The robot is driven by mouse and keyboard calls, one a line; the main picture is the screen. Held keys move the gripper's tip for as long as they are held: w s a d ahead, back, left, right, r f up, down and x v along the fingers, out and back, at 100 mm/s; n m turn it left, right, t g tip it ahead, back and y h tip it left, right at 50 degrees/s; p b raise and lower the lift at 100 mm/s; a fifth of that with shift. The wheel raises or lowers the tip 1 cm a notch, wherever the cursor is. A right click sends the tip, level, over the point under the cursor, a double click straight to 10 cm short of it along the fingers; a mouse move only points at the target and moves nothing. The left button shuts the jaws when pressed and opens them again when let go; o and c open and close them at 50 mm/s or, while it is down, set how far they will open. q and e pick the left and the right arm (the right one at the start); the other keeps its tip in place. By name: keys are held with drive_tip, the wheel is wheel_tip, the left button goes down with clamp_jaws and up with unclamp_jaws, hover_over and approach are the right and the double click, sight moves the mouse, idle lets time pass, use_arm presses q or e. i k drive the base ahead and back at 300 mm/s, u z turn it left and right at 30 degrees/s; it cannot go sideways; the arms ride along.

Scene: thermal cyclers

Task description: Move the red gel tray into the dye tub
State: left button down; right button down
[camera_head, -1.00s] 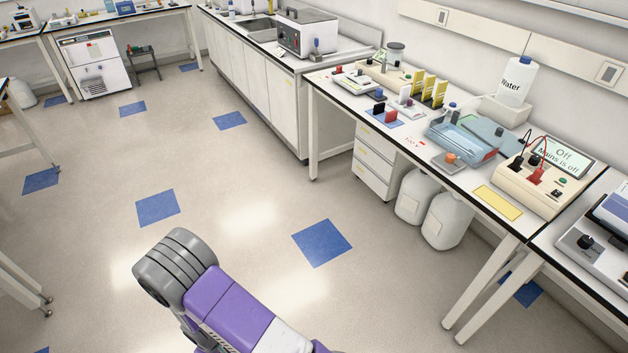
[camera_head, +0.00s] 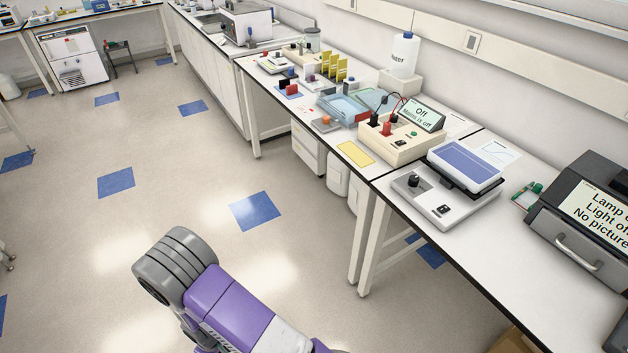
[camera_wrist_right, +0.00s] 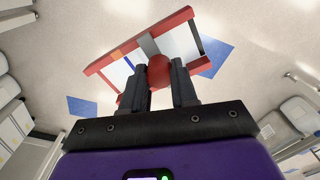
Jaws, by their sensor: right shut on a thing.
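The red gel tray (camera_wrist_right: 128,48) shows in the right wrist view, with red end bars and a clear middle. My right gripper (camera_wrist_right: 160,78) is shut on a rounded red part of it, and the tray extends beyond the fingertips over the floor. In the head view, a white tub with blue-violet liquid (camera_head: 465,164), apparently the dye tub, sits on a rocker (camera_head: 440,205) on the near right bench. Neither gripper shows in the head view; only a purple and grey arm part of mine is there. The held tray is hidden from that view.
A power supply reading "Mains is off" (camera_head: 405,132) stands left of the rocker, with a clear blue-tinted tank (camera_head: 342,108) beyond it. A dark imaging box (camera_head: 585,215) stands on the right.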

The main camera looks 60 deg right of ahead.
sight(463, 167)
drive_tip(key=k, duration=0.55)
drive_tip(key=z, duration=2.2)
